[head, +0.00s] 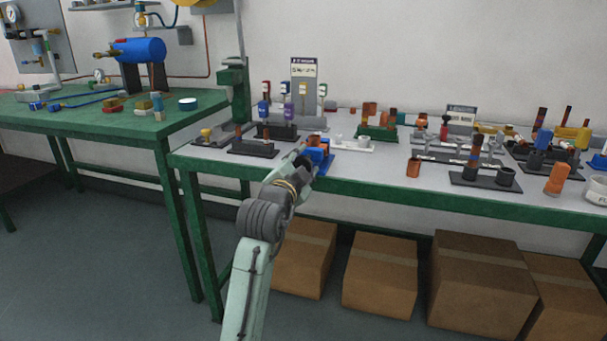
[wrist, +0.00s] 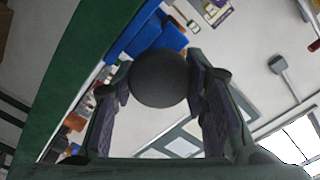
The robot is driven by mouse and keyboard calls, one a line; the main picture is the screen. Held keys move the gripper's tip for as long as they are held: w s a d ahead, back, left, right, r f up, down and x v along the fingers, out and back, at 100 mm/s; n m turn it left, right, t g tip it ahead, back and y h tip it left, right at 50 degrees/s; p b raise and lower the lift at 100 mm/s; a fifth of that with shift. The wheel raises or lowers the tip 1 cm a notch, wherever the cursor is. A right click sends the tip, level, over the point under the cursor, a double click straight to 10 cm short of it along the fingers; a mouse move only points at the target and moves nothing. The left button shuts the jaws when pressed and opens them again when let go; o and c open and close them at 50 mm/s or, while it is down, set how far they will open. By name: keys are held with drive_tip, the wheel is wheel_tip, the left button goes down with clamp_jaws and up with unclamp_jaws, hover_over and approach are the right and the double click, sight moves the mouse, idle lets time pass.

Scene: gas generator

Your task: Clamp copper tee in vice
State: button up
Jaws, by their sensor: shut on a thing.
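A small blue vice (head: 318,156) sits at the front left edge of the right workbench; its blue body also shows in the wrist view (wrist: 150,32). A copper-coloured piece (head: 314,140), perhaps the copper tee, shows at the top of the vice; its shape and seating are too small to tell. My gripper (head: 301,168) is at the front of the vice. In the wrist view my gripper (wrist: 158,92) is shut on a dark round knob (wrist: 158,78), which sits between the fingers in front of the blue body. The knob hides part of the vice.
The right workbench (head: 420,192) carries several racks, fittings and coloured tools behind and right of the vice. A copper piece (head: 413,168) stands near its front edge. The left workbench (head: 90,125) holds a blue tank (head: 140,50). Cardboard boxes (head: 380,275) stand under the right bench.

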drive_tip(key=shift+m+b, duration=0.55)
drive_tip(key=shift+m, duration=0.25)
drive_tip(key=o, duration=1.2)
drive_tip(key=shift+c, duration=0.2)
drive_tip(key=v, duration=1.2)
